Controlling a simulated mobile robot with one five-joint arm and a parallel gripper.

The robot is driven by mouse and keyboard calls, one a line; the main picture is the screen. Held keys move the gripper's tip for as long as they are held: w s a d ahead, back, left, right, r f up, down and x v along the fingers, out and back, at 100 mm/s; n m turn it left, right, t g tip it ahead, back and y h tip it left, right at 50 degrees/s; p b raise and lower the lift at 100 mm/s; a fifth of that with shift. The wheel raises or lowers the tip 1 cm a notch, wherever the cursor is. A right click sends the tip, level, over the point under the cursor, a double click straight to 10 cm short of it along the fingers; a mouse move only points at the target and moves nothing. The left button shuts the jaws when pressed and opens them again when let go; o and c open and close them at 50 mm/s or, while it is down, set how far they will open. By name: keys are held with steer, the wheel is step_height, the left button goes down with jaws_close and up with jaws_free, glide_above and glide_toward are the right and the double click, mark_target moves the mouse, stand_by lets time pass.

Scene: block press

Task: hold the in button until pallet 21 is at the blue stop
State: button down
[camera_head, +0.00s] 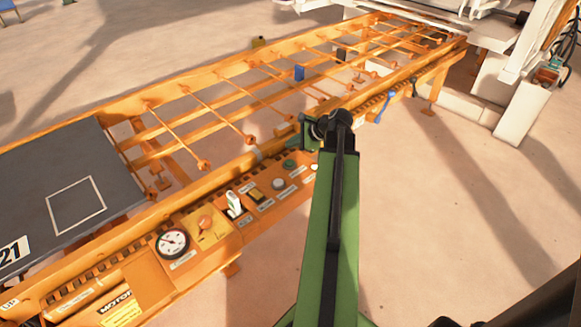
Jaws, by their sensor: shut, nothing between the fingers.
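Pallet 21 is a dark grey plate (45,165) at the left end of the orange roller conveyor, with a white square outline and a "21" label. A blue block (299,73) stands at the conveyor's middle, and a blue piece (385,106) sits on the near rail farther right. The control panel has a green button (290,164) and white buttons (278,184) (315,168); their labels are too small to read surely. My gripper (312,130) is at the end of my green arm, over the panel's right end. Its fingertips are mostly hidden, so contact cannot be told.
The orange conveyor frame (225,68) runs from lower left to upper right, with open rollers. A dial gauge (172,243) and a white switch (234,204) are on the panel. A dark block (341,54) stands farther along.

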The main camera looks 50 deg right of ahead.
mark_target(292, 163)
steer(key=shift+f+b, duration=2.2)
steer(key=shift+f, duration=0.55)
steer(key=shift+f+b, duration=0.45)
